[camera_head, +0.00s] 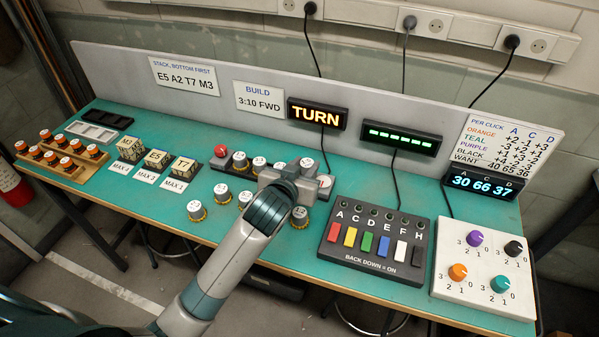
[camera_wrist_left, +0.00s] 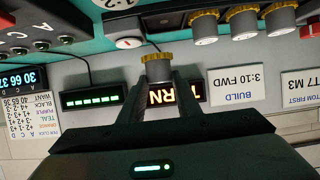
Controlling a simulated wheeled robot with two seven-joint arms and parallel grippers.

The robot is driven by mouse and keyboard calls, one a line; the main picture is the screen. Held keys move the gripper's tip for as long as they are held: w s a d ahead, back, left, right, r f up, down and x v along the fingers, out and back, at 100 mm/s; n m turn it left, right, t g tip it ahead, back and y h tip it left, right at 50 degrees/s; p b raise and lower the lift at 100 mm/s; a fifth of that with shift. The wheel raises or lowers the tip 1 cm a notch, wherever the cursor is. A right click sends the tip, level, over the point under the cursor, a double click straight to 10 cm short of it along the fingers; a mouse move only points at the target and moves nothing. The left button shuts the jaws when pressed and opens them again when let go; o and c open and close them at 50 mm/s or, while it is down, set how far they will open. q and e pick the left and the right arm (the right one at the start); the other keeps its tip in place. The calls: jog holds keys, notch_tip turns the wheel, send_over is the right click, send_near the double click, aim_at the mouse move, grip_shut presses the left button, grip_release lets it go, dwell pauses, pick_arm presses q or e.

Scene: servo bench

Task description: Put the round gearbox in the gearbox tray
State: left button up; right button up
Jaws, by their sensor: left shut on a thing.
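My left gripper (camera_head: 296,178) is over the middle of the bench in the head view, and its fingers (camera_wrist_left: 157,88) show in the left wrist view. They are shut on a round gearbox (camera_wrist_left: 157,60) with a ribbed yellow rim. In the head view the arm and gripper largely hide what is held. Other capped round units with yellow bases, such as one at the front (camera_head: 197,210), stand on the bench near the gripper. My right gripper is not in view.
A switch box (camera_head: 345,255) and a white knob panel (camera_head: 478,307) stand at the right. Labelled blocks (camera_head: 157,158) and a wooden rack (camera_head: 62,176) of orange-banded parts stand at the left. A red button (camera_head: 220,150) is beside the rear capped units. Displays line the back.

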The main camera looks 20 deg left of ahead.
pick_arm(q)
jog(key=shift+w+a+f, duration=0.55)
jog(key=shift+w+a, duration=0.05)
jog(key=shift+a, duration=0.2)
jog(key=shift+w+a+f, duration=0.1)
jog(key=shift+w+f, duration=0.05)
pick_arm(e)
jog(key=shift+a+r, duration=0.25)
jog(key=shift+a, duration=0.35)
pick_arm(q)
jog(key=shift+f+p, duration=0.65)
jog(key=shift+f, duration=1.4)
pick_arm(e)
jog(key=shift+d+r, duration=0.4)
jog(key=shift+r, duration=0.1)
pick_arm(q)
jog(key=shift+f, duration=0.15)
jog(key=o, duration=0.8)
jog(key=shift+r, duration=0.2)
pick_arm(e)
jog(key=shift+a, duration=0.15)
